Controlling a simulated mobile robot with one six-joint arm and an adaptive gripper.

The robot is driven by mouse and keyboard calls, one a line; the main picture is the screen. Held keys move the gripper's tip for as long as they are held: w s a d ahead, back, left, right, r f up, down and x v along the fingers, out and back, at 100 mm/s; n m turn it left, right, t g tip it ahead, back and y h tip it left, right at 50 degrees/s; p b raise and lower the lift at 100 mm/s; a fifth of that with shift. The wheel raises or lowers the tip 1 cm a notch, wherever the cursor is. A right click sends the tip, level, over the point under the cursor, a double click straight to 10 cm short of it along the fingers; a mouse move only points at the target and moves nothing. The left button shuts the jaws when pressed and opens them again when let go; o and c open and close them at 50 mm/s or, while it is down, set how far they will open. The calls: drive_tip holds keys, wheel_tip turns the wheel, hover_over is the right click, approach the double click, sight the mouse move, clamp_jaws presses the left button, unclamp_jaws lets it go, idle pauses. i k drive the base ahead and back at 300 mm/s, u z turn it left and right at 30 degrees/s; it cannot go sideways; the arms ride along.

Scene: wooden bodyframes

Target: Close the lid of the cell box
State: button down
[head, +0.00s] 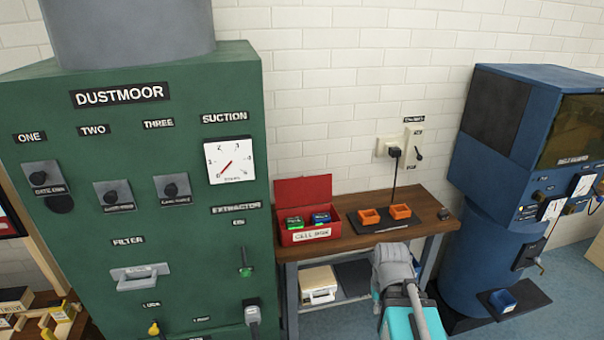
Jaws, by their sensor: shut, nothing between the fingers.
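The cell box (283,240) is a small red box with a white "CELL BOX" label on its front. It stands at the left end of a wooden workbench, beside the green machine. Its red lid (303,190) is open and stands upright at the back of the box. A green cell (294,222) and a blue cell (320,218) sit inside. My grey and teal arm rises in front of the bench, right of the box and apart from it in the picture. My gripper's fingers do not show.
The bench (440,203) also holds a dark charger plate (382,228) with two orange cradles (369,216), wired to a wall socket (388,147). The tall green Dustmoor machine (130,200) stands close on the left, a blue machine (500,270) on the right.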

sight(301, 191)
drive_tip(key=u, duration=0.05)
drive_tip(key=i, duration=1)
